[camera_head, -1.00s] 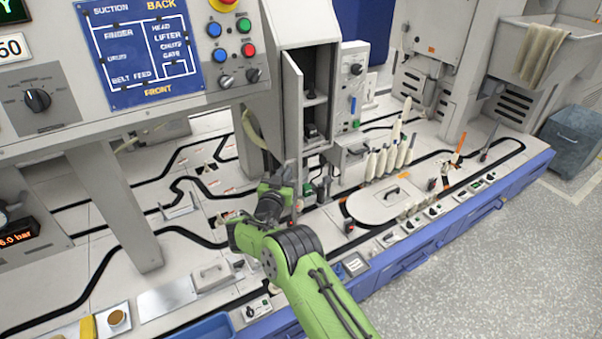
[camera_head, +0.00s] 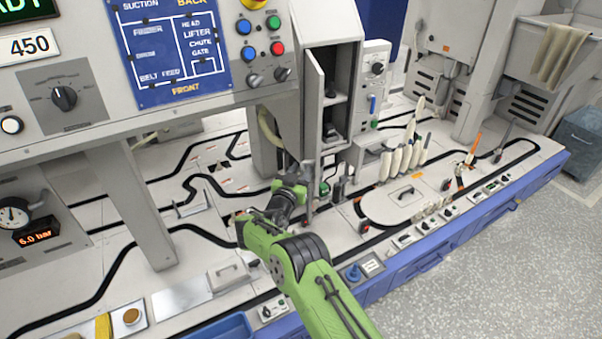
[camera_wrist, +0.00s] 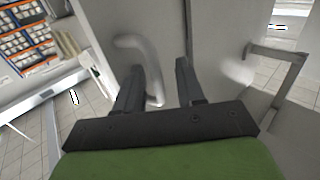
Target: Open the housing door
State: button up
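The grey housing (camera_head: 328,28) stands upright behind the end of my arm in the head view. Its narrow door (camera_head: 313,100) stands ajar at the left side of the opening, and dark items show on the shelves inside. In the wrist view my gripper (camera_wrist: 158,84) has its two dark fingers apart, with nothing clearly held between them. Pale grey panels fill the view ahead, with a dark vertical gap near the right finger. A pale curved tube (camera_wrist: 150,62) shows behind the fingers; whether they touch it I cannot tell. My fingertips are hard to make out in the head view.
A control panel with a blue diagram (camera_head: 176,52) overhangs on the left. Several pale bobbins (camera_head: 400,160) stand right of the housing. A small grey unit with a knob (camera_head: 374,75) adjoins it. In the wrist view a bent grey bar (camera_wrist: 278,72) is at right.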

jog(key=p+v, duration=0.3)
jog(key=v, duration=1.3)
jog(key=w+d+r+m+g+h, duration=0.25)
jog(key=d+r+g, duration=0.35)
jog(key=d, duration=0.5)
jog(key=s+d+r+g+y, duration=0.3)
jog(key=s+d+r, duration=0.5)
jog(key=d, duration=0.2)
jog(key=s+d+r+n+g+y, duration=0.1)
jog(key=s+r+n+y, duration=0.15)
jog(key=s, duration=1.15)
jog(key=s+d+r+n+g+y, duration=0.1)
jog(key=s+n+g+y, duration=0.2)
jog(key=s, duration=1.1)
notch_tip(320, 180, up, 14)
jog(key=t+p, duration=0.1)
jog(key=p, duration=1.3)
jog(key=shift+r+n+p, duration=0.15)
jog(key=shift+n+p, duration=0.15)
jog(key=shift+n, duration=0.1)
